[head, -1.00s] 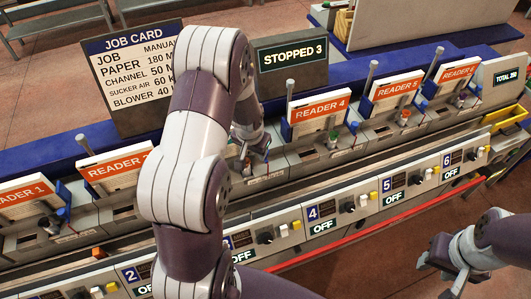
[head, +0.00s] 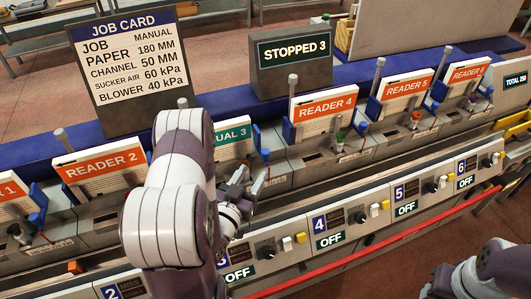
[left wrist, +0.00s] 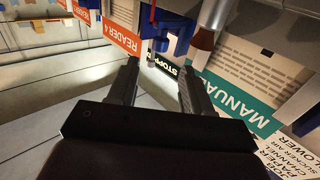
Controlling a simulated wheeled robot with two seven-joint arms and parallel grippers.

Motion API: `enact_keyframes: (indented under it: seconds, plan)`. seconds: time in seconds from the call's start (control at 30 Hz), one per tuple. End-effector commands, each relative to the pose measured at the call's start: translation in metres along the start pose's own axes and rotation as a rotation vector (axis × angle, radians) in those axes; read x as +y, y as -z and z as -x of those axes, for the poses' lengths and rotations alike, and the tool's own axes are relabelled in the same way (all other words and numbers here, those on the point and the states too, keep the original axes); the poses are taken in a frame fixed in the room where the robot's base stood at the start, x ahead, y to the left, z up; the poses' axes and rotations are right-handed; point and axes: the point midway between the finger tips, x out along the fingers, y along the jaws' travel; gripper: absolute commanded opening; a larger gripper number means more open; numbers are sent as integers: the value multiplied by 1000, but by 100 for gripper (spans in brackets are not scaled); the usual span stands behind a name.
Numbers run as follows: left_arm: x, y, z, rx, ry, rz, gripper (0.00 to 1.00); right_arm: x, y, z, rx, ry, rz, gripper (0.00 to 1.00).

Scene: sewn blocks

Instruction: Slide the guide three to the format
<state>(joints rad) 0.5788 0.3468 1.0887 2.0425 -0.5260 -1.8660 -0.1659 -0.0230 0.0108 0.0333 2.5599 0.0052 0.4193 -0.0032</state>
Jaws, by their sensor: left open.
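Station three holds a paper stack with a teal label ending in "UAL 3" (head: 232,137), partly hidden by my left arm. A blue guide (head: 261,143) stands at the right side of this stack. My left gripper (head: 249,181) is open, just in front of and below that guide, apart from it in the head view. In the left wrist view the open fingers (left wrist: 158,75) point toward a blue piece (left wrist: 176,42) between the Reader 4 and teal Manual labels; nothing is held. My right gripper (head: 441,284) is at the lower right, partly cut off, its jaws unclear.
The job card (head: 128,56) reads channel 50 mm, paper 180 mm. A display (head: 294,50) reads "STOPPED 3". Reader 2 (head: 103,165) and Reader 4 (head: 325,107) stacks flank station three. The control panel with knobs (head: 330,230) and a red rail (head: 390,236) run in front.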

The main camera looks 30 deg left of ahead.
Motion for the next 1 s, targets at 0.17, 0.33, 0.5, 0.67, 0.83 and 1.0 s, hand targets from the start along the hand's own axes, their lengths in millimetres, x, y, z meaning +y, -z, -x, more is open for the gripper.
enact_keyframes:
  seconds: [0.17, 0.33, 0.5, 0.67, 0.83, 1.0]
  plan:
    - [1, 3, -46, 2, -3, -2, 50, 0, 1, 11, 0, 0, 0, 43]
    - [0, 2, -77, 0, -1, 0, 50, 0, 2, 15, 0, 0, 0, 43]
    - [0, 1, -93, -1, 0, -1, 50, 0, 2, 17, 0, 0, 0, 43]
    - [0, 0, -97, -1, 1, 0, 50, 0, 2, 17, 0, 0, 0, 43]
    - [0, 0, -97, -1, 1, 0, 50, 0, 2, 17, 0, 0, 0, 43]
    - [0, 0, -97, -2, 1, 0, 0, 0, 2, 17, 0, 0, 0, 43]
